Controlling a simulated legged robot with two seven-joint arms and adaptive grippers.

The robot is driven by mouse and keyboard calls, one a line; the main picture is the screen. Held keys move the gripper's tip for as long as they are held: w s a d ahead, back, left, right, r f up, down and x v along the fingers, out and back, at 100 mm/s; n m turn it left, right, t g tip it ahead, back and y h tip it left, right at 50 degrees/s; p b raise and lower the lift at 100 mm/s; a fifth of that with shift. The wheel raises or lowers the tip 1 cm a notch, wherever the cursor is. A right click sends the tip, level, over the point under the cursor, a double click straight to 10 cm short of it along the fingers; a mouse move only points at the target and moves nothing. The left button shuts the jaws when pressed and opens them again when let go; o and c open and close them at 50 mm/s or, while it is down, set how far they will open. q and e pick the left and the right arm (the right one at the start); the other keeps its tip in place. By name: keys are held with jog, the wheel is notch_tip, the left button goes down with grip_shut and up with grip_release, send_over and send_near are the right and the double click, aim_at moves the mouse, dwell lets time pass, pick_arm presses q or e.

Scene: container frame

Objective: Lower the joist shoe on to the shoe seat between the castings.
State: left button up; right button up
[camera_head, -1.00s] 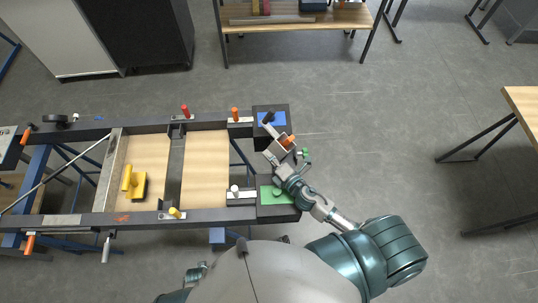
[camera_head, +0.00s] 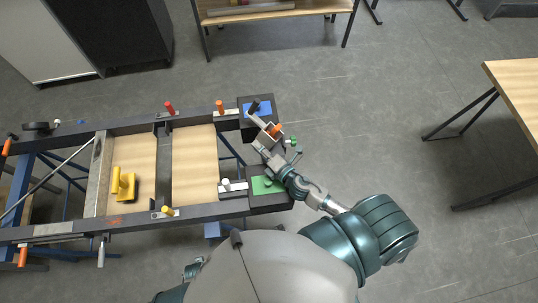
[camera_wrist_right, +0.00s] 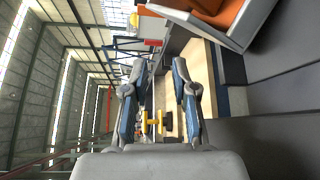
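The joist shoe (camera_head: 266,137), a pale grey bracket with a brown inside and an orange knob, shows just below the blue-topped casting (camera_head: 243,104). The green-topped casting (camera_head: 268,185) is nearer me. The seat between them is not clearly visible, and I cannot tell whether the shoe touches anything. My right gripper (camera_head: 257,149) is beside the shoe, on its near side. In the right wrist view its fingers (camera_wrist_right: 158,62) are apart with nothing between them; the shoe (camera_wrist_right: 240,35) is at upper right, outside them. My left gripper (camera_head: 194,268) barely shows past my body.
A dark frame (camera_head: 130,219) with wooden panels extends left. A yellow tool (camera_head: 124,183) lies on it, and coloured handles line its rails. A bench (camera_head: 280,12) stands at the back, and a wooden table (camera_head: 515,85) at the right. The floor between is clear.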

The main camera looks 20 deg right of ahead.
jog(key=v, duration=1.1)
jog(key=shift+f, duration=0.1)
